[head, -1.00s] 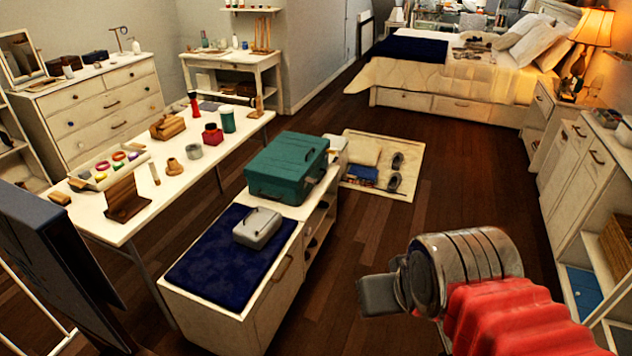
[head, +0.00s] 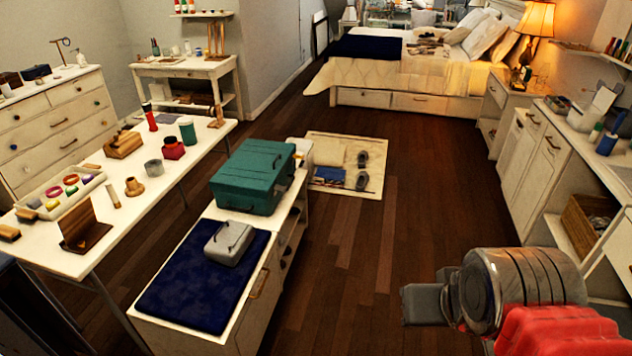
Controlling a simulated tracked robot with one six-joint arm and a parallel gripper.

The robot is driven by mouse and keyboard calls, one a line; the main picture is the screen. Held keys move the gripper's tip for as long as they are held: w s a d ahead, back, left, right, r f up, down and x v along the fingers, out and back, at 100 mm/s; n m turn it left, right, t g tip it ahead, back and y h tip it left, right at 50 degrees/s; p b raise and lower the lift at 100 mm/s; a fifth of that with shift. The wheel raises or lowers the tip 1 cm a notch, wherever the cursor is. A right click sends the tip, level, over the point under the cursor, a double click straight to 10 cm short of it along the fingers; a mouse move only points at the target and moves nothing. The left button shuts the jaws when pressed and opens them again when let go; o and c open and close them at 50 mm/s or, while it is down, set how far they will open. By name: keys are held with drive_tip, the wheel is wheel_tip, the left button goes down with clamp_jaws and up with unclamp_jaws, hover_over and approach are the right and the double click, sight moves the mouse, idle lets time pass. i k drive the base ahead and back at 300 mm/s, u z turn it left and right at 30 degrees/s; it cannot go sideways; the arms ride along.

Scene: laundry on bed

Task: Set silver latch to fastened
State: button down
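A small silver case (head: 229,242) with a handle on top lies on the dark blue pad (head: 190,312) on the low white bench (head: 262,300). A larger teal case (head: 252,176) stands behind it on the same bench. A small light grey part shows at the teal case's right side. I cannot make out a silver latch or its position on either case. My gripper (head: 418,304) is at the lower right, well to the right of the bench and touching nothing visible. Its fingers are seen side-on, so their opening is hidden.
A long white table (head: 150,205) with jars, wooden stands and a tray stands left of the bench. A mat (head: 346,142) with shoes lies beyond the bench. White cabinets (head: 535,150) line the right side. The wooden floor between the bench and cabinets is clear.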

sight(279, 188)
drive_tip(key=z, duration=0.8)
drive_tip(key=i, duration=2.7)
drive_tip(key=u, duration=1.1)
